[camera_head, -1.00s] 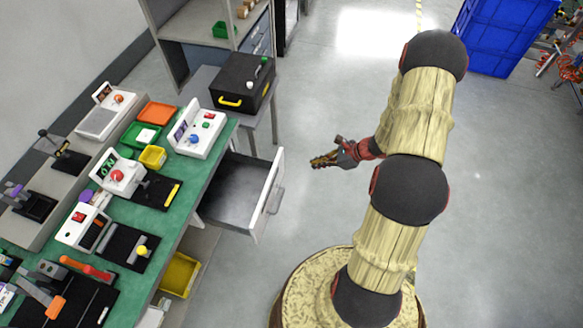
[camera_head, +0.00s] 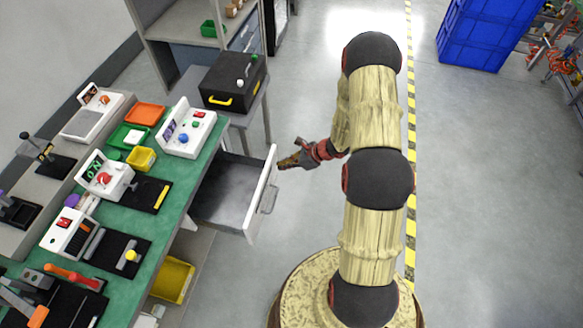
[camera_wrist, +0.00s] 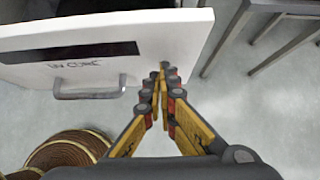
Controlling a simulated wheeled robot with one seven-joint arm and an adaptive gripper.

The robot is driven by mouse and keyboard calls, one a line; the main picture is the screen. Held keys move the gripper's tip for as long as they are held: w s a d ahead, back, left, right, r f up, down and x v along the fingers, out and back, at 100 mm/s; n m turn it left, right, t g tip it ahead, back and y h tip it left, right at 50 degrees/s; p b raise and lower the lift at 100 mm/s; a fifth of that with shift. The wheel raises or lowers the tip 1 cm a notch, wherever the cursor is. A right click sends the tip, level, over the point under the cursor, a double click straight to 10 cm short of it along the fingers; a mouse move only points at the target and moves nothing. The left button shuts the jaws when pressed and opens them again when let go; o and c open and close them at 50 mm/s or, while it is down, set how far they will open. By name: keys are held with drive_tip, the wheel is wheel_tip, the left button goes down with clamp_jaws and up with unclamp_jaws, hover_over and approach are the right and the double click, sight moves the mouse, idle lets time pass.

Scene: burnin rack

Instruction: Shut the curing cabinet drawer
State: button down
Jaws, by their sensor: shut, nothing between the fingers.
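The curing cabinet drawer (camera_head: 232,190) is pulled out to the right from under the green-topped bench. Its white front and its handle (camera_head: 268,199) face right. In the wrist view the drawer front (camera_wrist: 160,32) carries a dark strip, a label reading "UV CURE" and a grey bar handle (camera_wrist: 90,90). My gripper (camera_head: 284,162) is to the right of the far end of the drawer front. In the wrist view my gripper (camera_wrist: 162,72) is shut and empty, its fingertips by the lower edge of the drawer front, beside the handle. I cannot tell whether they touch it.
The bench (camera_head: 150,215) holds several devices and small trays. A black box with a yellow handle (camera_head: 233,80) stands on a grey table beyond the drawer. A yellow bin (camera_head: 172,279) sits under the bench. A blue crate (camera_head: 482,33) stands far right.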

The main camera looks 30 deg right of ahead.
drive_tip(key=shift+w+a, duration=0.1)
drive_tip(key=shift+a, duration=0.05)
drive_tip(key=w+a+b, duration=0.3)
drive_tip(key=w+a, duration=1.2)
drive_tip(key=w, duration=0.1)
drive_tip(key=shift+a, duration=0.4)
drive_tip(key=shift+r, duration=0.1)
